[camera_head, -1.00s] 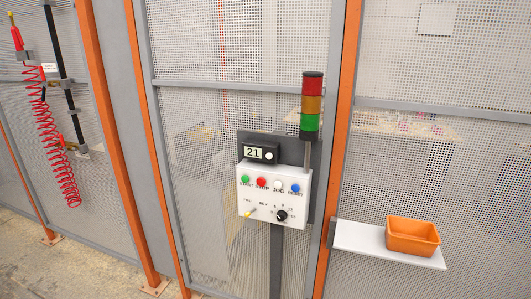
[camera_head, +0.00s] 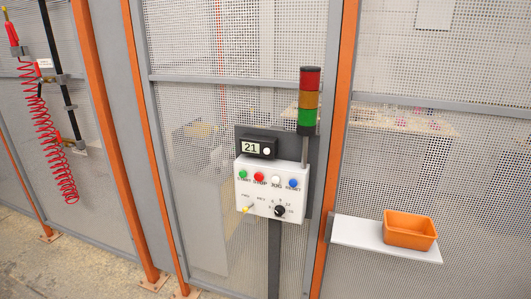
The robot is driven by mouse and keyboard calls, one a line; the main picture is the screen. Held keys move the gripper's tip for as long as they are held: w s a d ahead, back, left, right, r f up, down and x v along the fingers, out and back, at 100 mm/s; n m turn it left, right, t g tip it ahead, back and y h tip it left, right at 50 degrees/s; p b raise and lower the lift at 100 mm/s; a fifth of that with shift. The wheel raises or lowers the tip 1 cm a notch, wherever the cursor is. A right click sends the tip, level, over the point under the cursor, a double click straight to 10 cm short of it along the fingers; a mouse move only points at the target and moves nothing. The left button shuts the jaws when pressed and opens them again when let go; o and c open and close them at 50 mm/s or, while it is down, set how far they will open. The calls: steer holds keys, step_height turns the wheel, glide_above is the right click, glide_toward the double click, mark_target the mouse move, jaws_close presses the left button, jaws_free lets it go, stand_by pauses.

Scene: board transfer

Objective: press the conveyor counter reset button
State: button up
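The white control box (camera_head: 262,197) is mounted on a grey post in front of the mesh fence. It carries a green START button (camera_head: 243,174), a red STOP button (camera_head: 259,177), a white JOG button (camera_head: 276,180) and a blue RESET button (camera_head: 293,183). Above it sits a black counter (camera_head: 254,146) whose display reads 21, with a round white button (camera_head: 266,152) at its right side. A black knob (camera_head: 280,211) and a yellow-tipped switch (camera_head: 247,209) are lower on the box. My gripper is not in view.
A red, amber and green signal tower (camera_head: 309,100) rises beside the box. A white shelf (camera_head: 350,236) with an orange bin (camera_head: 410,230) is at the right. A red coiled hose (camera_head: 57,150) hangs at the left. Orange fence posts (camera_head: 110,140) flank the panel.

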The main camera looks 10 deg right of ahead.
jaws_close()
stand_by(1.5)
